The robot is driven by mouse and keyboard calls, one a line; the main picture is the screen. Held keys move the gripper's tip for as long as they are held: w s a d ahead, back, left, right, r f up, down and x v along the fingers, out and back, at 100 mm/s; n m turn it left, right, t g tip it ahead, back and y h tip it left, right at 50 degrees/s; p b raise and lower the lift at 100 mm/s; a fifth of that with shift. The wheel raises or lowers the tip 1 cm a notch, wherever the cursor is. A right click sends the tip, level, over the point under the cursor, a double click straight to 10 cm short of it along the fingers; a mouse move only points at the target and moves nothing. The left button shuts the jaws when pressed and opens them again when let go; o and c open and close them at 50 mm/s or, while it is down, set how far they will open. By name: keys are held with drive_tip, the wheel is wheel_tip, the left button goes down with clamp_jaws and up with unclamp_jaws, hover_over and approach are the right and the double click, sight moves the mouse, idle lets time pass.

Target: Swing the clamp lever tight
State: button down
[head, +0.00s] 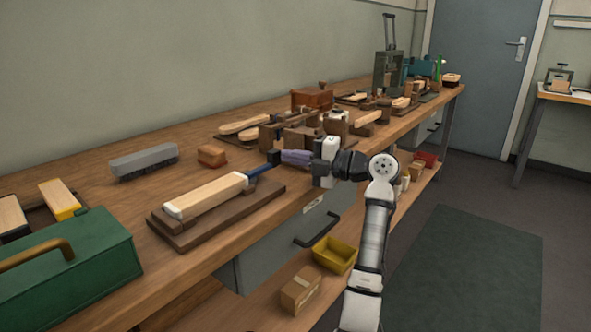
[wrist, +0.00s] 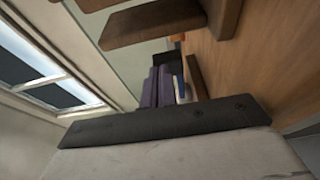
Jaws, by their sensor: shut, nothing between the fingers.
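A wooden base board (head: 180,237) lies near the front edge of the bench and carries a long pale wooden block (head: 212,193) with a white near end. A blue lever (head: 262,169) sticks out from the block's far right end and slants up to a black end (head: 273,157). My gripper (head: 284,157) has purple fingers, shut and empty, right beside that black end. I cannot tell whether they touch. In the wrist view the purple fingers (wrist: 157,88) are together, with a strip of blue (wrist: 182,88) just to their right and a dark piece beyond.
A green toolbox (head: 75,265) stands at the near left. A grey brush (head: 144,161) and a small brown block (head: 212,156) lie behind the board. Wooden fixtures (head: 300,137) crowd the bench just beyond my gripper. A yellow bin (head: 334,254) sits on the lower shelf.

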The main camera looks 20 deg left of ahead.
drive_tip(key=shift+w+a, duration=0.25)
drive_tip(key=shift+w, duration=0.05)
drive_tip(key=shift+a+b, duration=0.15)
drive_tip(key=shift+b, duration=0.15)
drive_tip(key=shift+f, duration=0.1)
idle(0.3)
